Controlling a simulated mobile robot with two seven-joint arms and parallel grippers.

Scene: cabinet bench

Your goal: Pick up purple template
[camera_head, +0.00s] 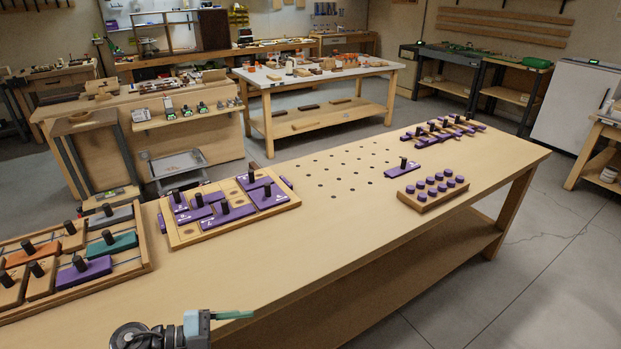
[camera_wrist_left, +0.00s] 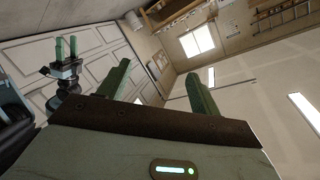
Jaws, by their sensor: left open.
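Several purple templates with black knobs show in the head view. One purple template (camera_head: 412,170) lies alone at the bench's middle right. Others sit on a wooden board (camera_head: 185,241) left of centre, one (camera_head: 74,277) is in the rack at far left, and more (camera_head: 452,131) are at the far right end. My left gripper (camera_wrist_left: 160,90) is open and empty in the left wrist view, pointing away from the bench. My right gripper (camera_wrist_left: 66,48) shows small there, its two green fingers apart with nothing between. Part of one gripper also shows at the head view's bottom edge.
A wooden block with purple round pegs (camera_head: 425,196) stands just in front of the lone template. The rack (camera_head: 140,262) at left also holds orange and teal pieces. The bench top (camera_head: 300,245) is clear along its front, with a grid of holes near the middle.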

